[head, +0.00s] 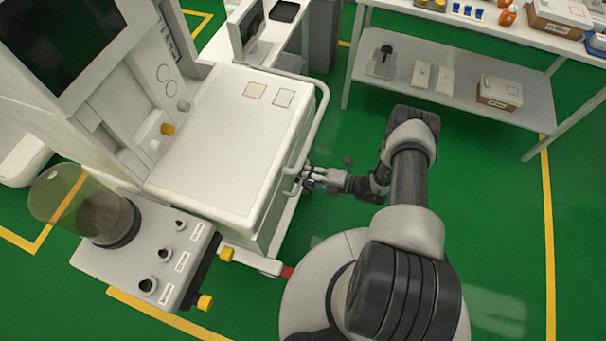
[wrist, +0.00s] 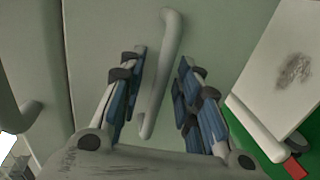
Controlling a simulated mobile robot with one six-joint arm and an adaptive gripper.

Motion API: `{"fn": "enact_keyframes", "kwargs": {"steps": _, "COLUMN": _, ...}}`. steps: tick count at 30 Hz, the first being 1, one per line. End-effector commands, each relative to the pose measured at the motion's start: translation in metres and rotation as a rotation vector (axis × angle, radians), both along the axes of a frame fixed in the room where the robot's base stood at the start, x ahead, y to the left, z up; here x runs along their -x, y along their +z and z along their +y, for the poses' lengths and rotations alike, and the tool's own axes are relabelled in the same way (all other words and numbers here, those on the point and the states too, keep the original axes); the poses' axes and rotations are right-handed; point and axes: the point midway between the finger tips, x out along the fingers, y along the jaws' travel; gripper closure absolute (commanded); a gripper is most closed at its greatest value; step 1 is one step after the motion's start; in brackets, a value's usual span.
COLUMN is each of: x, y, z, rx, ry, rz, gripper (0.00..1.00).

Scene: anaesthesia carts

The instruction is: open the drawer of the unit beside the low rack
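The unit is a white anaesthesia cart (head: 225,140) left of my arm, with a grey-green drawer front (wrist: 95,30) on the side facing me. A pale bar handle (wrist: 168,50) stands out from that front. In the wrist view my gripper (wrist: 160,62) is open, with one blue-padded finger on each side of the handle. A gap shows between the handle and each finger. In the head view my gripper (head: 308,180) is low at the cart's right side. The drawer front looks shut, and its lower part is hidden behind my gripper.
A low two-level rack (head: 455,75) holding boxes and bottles stands at the upper right. A curved rail (head: 318,110) runs along the cart's right edge. A glass canister (head: 85,205) and knobs are at its near left. Green floor is clear right of my arm.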

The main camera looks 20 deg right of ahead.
Motion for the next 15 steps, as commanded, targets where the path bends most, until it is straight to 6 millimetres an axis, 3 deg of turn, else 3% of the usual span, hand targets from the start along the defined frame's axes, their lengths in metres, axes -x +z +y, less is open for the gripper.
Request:
{"fn": "enact_keyframes", "kwargs": {"steps": 5, "x": 0.0, "y": 0.0001, "z": -0.0001, "rx": 0.0, "ry": 0.0, "rz": 0.0, "gripper": 0.69}}
{"fn": "enact_keyframes", "kwargs": {"steps": 15, "x": 0.0001, "y": 0.0003, "z": -0.0003, "rx": 0.0, "ry": 0.0, "rz": 0.0, "gripper": 0.92}}
